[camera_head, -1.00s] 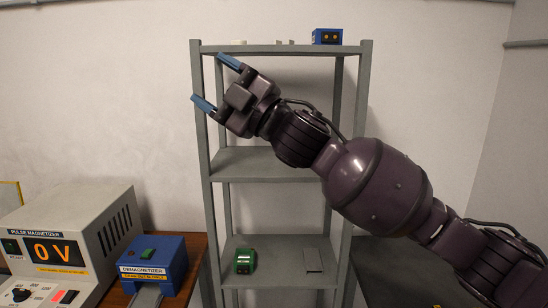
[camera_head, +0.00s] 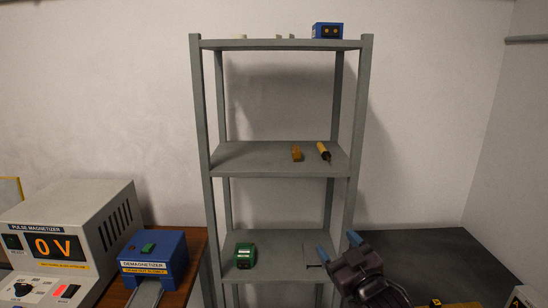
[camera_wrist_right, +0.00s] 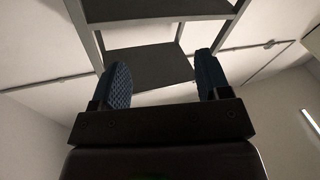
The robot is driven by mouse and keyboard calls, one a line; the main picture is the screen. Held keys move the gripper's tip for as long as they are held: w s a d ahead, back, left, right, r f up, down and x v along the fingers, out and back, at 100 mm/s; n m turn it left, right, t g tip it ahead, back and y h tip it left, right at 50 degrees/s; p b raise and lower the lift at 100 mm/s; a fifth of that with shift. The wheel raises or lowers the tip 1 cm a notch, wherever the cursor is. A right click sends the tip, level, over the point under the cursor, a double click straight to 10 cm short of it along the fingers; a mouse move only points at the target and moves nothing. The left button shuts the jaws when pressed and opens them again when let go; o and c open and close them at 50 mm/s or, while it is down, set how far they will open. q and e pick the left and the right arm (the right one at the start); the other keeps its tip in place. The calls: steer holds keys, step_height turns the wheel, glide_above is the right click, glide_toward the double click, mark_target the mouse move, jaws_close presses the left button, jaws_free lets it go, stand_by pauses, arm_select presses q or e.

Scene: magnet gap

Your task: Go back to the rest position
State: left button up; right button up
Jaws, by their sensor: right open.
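My right gripper (camera_head: 339,246) is low at the right in the head view, in front of the lower right part of the grey shelf rack (camera_head: 365,120). Its two blue fingers are apart, with nothing between them. In the right wrist view the open fingers (camera_wrist_right: 162,85) show empty, with the rack's shelves (camera_wrist_right: 150,65) beyond them. The gripper covers part of the lowest visible shelf's right end. My left gripper is not in view.
A pulse magnetizer (camera_head: 75,235) reading 0 V and a blue demagnetizer (camera_head: 153,258) stand at the left. The rack holds a blue box (camera_head: 327,31), an orange block (camera_head: 296,153), a yellow-handled tool (camera_head: 323,150) and a green item (camera_head: 245,256). A dark table (camera_head: 430,250) is at the right.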

steer(key=s+d+f+m+g+h, duration=0.1)
steer(key=s+d+f+m+h, duration=0.1)
steer(key=s+d+f, duration=0.45)
steer(key=s+d+f+m+g+h, duration=0.2)
steer(key=s+d+f+m+h, duration=0.15)
steer(key=f, duration=0.65)
steer(key=s+d+f+g, duration=0.1)
steer(key=s+d+f, duration=0.1)
steer(key=s+f, duration=0.4)
steer(key=s+d+f+m+g+h, duration=0.1)
steer(key=s+f+g, duration=0.1)
steer(key=s+f, duration=0.4)
steer(key=s, duration=0.5)
steer(key=shift+d+f, duration=0.35)
steer(key=shift+d, duration=0.05)
